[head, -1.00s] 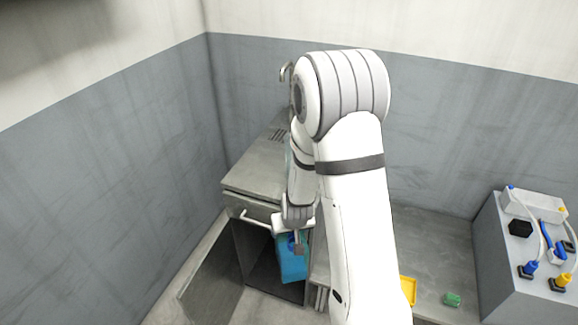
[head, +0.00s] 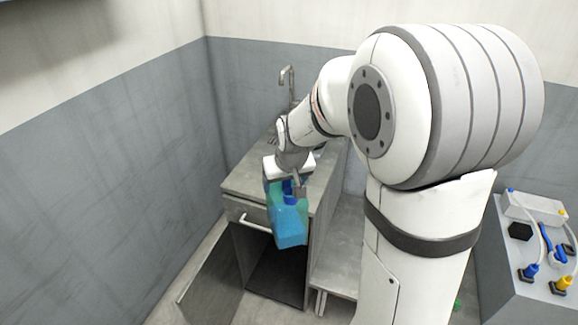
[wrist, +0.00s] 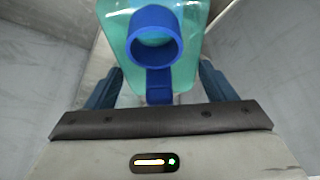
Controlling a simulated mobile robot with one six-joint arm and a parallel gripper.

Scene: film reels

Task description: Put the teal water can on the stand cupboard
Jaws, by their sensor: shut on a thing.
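The teal water can (head: 289,226) hangs tilted from my gripper (head: 287,192), in front of the stand cupboard (head: 243,183) and near the height of its top. In the wrist view, the can (wrist: 187,72) has a blue ring-shaped cap or spout and a blue handle strip between my gripper's fingers (wrist: 158,88). My gripper is shut on the can. The cupboard has a grey top, a drawer with a bar handle and an open, dark lower compartment. My arm and the can hide part of the cupboard top.
A metal tap (head: 287,78) rises at the back of the cupboard top. The cupboard door (head: 212,268) stands open at lower left. A grey bench (head: 340,250) adjoins on the right. A grey box with blue and yellow connectors (head: 535,250) stands at far right.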

